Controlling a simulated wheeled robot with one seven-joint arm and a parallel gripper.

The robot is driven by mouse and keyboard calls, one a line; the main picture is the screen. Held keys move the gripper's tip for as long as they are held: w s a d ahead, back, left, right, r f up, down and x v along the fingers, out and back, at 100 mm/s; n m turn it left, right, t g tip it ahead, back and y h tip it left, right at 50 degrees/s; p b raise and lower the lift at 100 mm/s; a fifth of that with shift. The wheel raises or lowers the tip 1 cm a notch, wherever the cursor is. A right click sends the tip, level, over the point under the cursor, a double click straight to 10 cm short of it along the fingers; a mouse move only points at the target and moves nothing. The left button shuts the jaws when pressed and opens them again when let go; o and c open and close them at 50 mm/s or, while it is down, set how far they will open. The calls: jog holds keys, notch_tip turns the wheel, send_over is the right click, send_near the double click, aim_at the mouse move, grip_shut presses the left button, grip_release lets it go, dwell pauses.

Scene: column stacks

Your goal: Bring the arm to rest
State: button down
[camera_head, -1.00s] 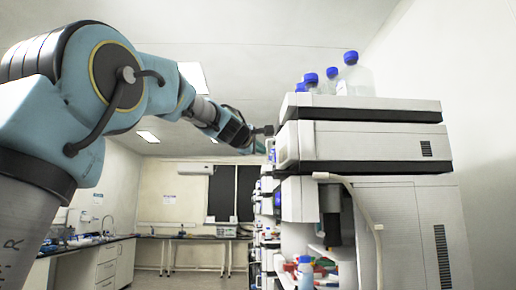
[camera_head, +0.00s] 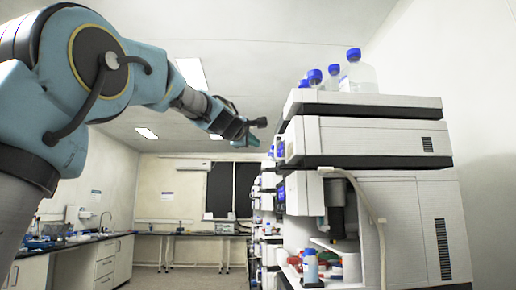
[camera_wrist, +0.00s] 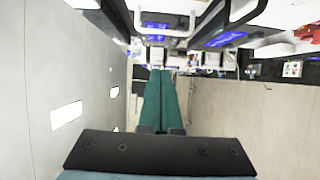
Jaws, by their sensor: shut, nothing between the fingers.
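My arm (camera_head: 160,75) reaches from the left of the head view toward the column stack (camera_head: 360,135), raised near the stack's upper units. My gripper (camera_head: 252,140) is small there, just left of the stack's front, with a narrow gap seen in the picture. In the wrist view my gripper (camera_wrist: 160,73) shows two long teal fingers lying side by side, shut with nothing between them. The stack's front panels with blue displays (camera_wrist: 222,40) run along the top of the wrist view.
Bottles with blue caps (camera_head: 357,72) stand on top of the stack. A pale hose (camera_head: 378,215) hangs down its front. More bottles (camera_head: 310,268) stand on a low shelf. A bench with a sink (camera_head: 95,245) is at the left. The floor between looks open.

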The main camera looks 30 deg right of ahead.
jog(key=w+a+b+v, duration=0.1)
jog(key=b+v, duration=0.1)
jog(key=v, duration=0.6)
jog(key=shift+b, duration=0.4)
jog(key=shift+w+d, duration=0.1)
jog(key=w+a+f+m+g+y, duration=0.1)
jog(key=w+a+f+y, duration=0.3)
jog(key=f, duration=0.8)
jog(key=a+f+m+g+y, duration=0.1)
jog(key=a+f+y, duration=0.1)
jog(key=a+f, duration=0.7)
jog(key=w+a+f+m+g+y, duration=0.1)
jog(key=w+a+f+m+y, duration=0.15)
jog(key=f, duration=1.15)
jog(key=s+a+f+m+g+y, duration=0.2)
jog(key=s+a+f+g, duration=0.1)
jog(key=s+a+f, duration=0.6)
jog(key=s+a+f+m+g+y, duration=0.2)
jog(key=s+a+f, duration=0.8)
jog(key=f, duration=0.7)
jog(key=a+g+y, duration=0.1)
jog(key=a, duration=0.1)
jog(key=shift+s+a+f+g, duration=0.2)
jog(key=shift+s+a+g, duration=0.1)
jog(key=shift+g, duration=0.1)
